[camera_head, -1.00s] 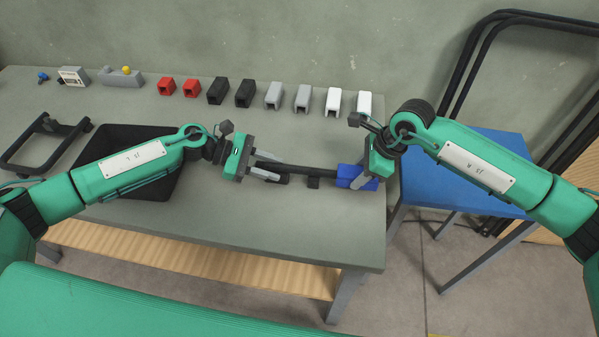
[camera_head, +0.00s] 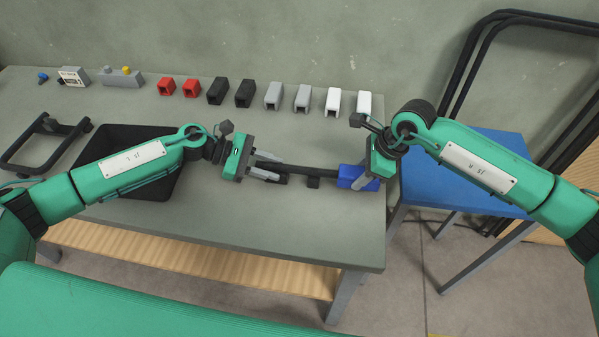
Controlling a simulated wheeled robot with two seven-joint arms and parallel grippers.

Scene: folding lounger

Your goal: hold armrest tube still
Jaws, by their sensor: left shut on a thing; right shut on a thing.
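The armrest tube is a thin black tube (camera_head: 315,171) lying left to right above the front right part of the table. My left gripper (camera_head: 272,173) is shut on the tube near its left end. A blue block-like piece (camera_head: 347,173) sits at the tube's right end. My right gripper (camera_head: 362,182) is shut on this blue piece, and its fingers partly hide it. A small dark block (camera_head: 313,183) stands under the middle of the tube, and another dark piece shows under my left fingers. Whether the tube touches them is too small to tell.
Red, black, grey and white U-shaped blocks (camera_head: 245,93) line the table's back. A black tray (camera_head: 140,140) lies partly under my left arm, beside a black frame (camera_head: 45,145). A grey fixture with yellow knobs (camera_head: 121,78) stands back left. A blue-seated lounger (camera_head: 465,175) is at right.

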